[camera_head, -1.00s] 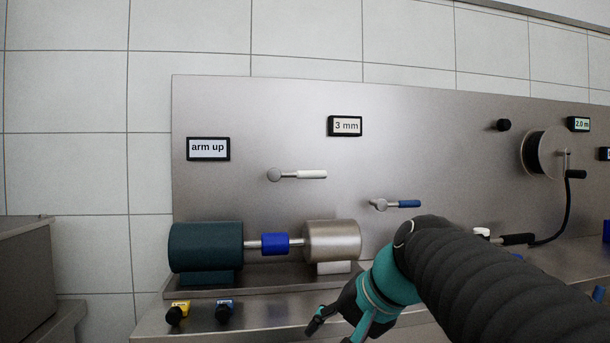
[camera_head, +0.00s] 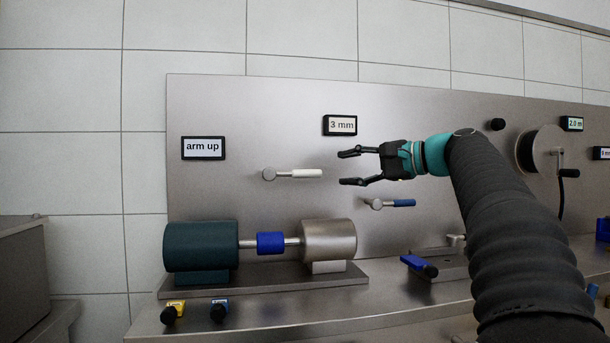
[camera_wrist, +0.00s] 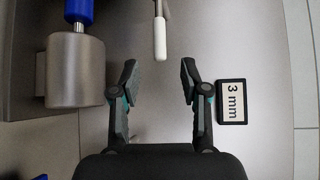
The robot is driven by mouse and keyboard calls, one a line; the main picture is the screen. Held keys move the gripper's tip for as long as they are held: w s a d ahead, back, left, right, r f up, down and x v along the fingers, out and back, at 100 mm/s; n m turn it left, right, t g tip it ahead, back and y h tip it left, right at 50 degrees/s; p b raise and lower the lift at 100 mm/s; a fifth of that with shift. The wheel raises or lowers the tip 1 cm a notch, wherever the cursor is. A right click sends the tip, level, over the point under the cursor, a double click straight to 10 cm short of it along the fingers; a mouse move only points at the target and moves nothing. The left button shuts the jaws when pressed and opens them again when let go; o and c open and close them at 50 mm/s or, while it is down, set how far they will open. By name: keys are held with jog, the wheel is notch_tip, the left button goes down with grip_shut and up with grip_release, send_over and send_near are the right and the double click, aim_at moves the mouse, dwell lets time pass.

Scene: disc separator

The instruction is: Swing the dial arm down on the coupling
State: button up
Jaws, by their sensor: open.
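The dial arm is a lever with a white grip (camera_head: 307,174) and a round metal pivot, sticking out level to the right on the steel panel. Its white grip also shows in the wrist view (camera_wrist: 160,38). The blue coupling (camera_head: 270,243) sits on the shaft between a dark green cylinder (camera_head: 202,246) and a steel cylinder (camera_head: 330,241), below the lever; it shows at the top left of the wrist view (camera_wrist: 76,10). My gripper (camera_head: 348,167) is open and empty, pointing left. In the wrist view, the grip's end lies ahead of the gap between my fingers (camera_wrist: 159,67), not between them.
A sign reading "arm up" (camera_head: 203,147) and a "3 mm" sign (camera_head: 340,125) are on the panel. A blue-handled lever (camera_head: 402,203) is below my gripper. A yellow tag (camera_head: 176,306) and a blue block (camera_head: 418,263) lie on the bench. A reel (camera_head: 541,151) is at right.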

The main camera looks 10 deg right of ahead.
aim_at(309, 173)
jog(key=x, duration=1.1)
jog(key=shift+w+a+f, duration=0.1)
jog(key=shift+w+a, duration=0.1)
jog(key=shift+c, duration=0.2)
grip_shut()
